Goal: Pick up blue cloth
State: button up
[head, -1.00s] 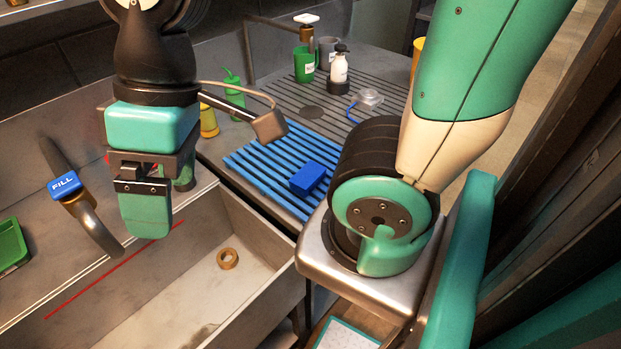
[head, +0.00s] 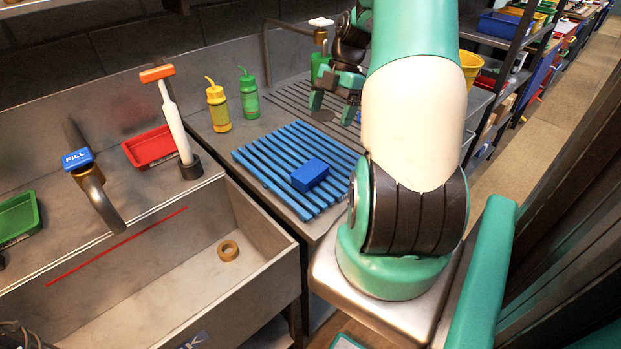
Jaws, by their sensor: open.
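The blue cloth (head: 310,175) looks like a small, thick blue block. It lies on the blue slatted rack (head: 262,158), toward the rack's right front part. My gripper (head: 332,112) is behind and above it, over the grey ribbed drainboard (head: 290,97), with its teal fingers pointing down. The fingers are apart with nothing seen between them, and the gripper is clear of the cloth. My arm hides part of the drainboard to the right.
Yellow (head: 218,108) and green (head: 249,95) bottles stand behind the rack. A white-handled tool (head: 175,120) stands upright by a red tray (head: 150,147). The deep sink (head: 190,285) at front holds a tan ring (head: 228,250). A blue-labelled tap (head: 88,180) rises at left.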

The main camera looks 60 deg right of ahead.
jog(key=p, duration=0.2)
send_over(310, 169)
jog(key=d, duration=0.2)
notch_tip(310, 169, down, 9)
jog(key=shift+s+a+f, duration=0.1)
jog(key=shift+a, duration=0.05)
jog(key=p+x, duration=0.2)
jog(key=x, duration=0.3)
jog(key=shift+s+f, duration=0.1)
jog(key=shift+f, duration=0.4)
jog(key=c, duration=1)
